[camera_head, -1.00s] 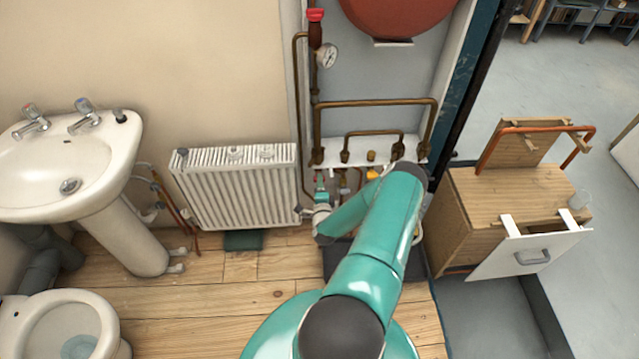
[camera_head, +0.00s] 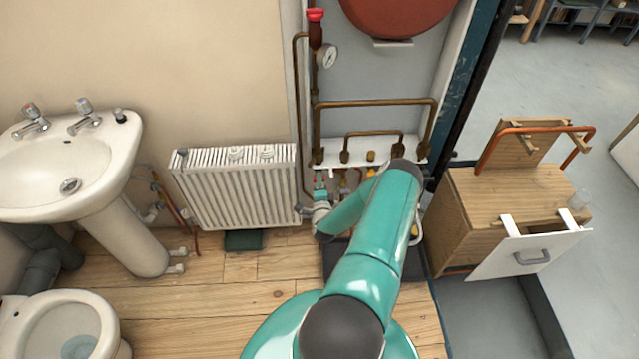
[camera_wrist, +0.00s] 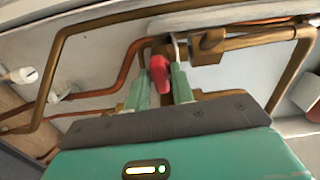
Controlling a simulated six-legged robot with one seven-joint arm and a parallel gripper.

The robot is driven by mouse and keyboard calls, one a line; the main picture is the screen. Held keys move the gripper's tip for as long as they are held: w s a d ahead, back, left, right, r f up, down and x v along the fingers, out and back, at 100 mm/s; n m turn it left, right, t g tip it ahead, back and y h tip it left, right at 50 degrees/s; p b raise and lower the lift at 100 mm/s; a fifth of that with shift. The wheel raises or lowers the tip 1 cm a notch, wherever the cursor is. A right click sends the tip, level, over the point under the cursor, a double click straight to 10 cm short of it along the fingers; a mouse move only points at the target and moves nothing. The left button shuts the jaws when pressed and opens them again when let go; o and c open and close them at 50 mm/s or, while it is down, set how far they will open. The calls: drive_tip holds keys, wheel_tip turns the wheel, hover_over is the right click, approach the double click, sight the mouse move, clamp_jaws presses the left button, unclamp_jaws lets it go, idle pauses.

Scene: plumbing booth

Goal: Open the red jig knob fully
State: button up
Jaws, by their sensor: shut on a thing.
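The red jig knob (camera_wrist: 160,73) sits on a brass valve body on the copper pipework, in the upper middle of the wrist view. My gripper (camera_wrist: 164,82) has its two green fingers on either side of the knob and is shut on it. In the head view my gripper (camera_head: 320,182) is at the low pipes just right of the radiator, and a small red patch shows between the fingers. The knob's exact angle is hard to tell there.
Brass pipes (camera_wrist: 240,38) cross above and beside the fingers, close to my gripper. The white radiator (camera_head: 238,188) stands to the left. A pressure gauge (camera_head: 328,57) is higher on the wall. A wooden cabinet (camera_head: 490,215) with an open drawer stands at the right.

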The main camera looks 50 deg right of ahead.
drive_tip(key=shift+a+n, duration=0.1)
drive_tip(key=shift+n, duration=8.5)
drive_tip(key=o, duration=0.8)
drive_tip(key=shift+s, duration=0.1)
drive_tip(key=v, duration=1.3)
drive_tip(key=shift+s+a, duration=0.2)
drive_tip(key=shift+a, duration=0.05)
